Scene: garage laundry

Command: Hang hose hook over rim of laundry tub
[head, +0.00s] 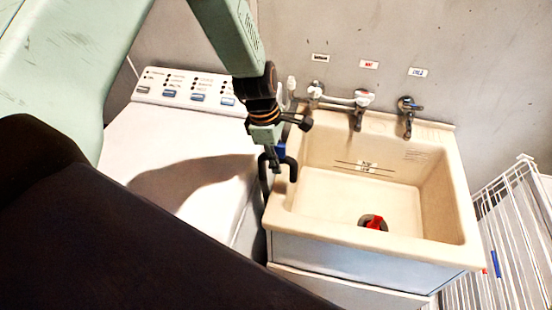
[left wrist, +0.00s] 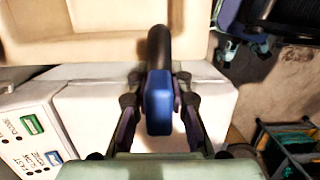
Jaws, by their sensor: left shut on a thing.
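The laundry tub (head: 375,239) is a cream basin on a white cabinet, right of centre in the head view. My left gripper (head: 275,155) is at the tub's left rim, shut on the hose hook (head: 292,168). The hook is a dark, downturned U with a blue grip. One leg appears on the tub side of the left rim and the other on the washer side; I cannot tell whether it rests on the rim. In the left wrist view the blue grip (left wrist: 158,103) sits between the fingers, and the dark bar reaches toward the tub (left wrist: 80,48). My right gripper is not in view.
A white washer (head: 150,150) with a control panel stands left of the tub, with a narrow gap between them. Taps (head: 357,110) stand along the tub's back edge. A red drain piece (head: 374,222) lies in the basin. A white wire rack (head: 505,240) stands at right.

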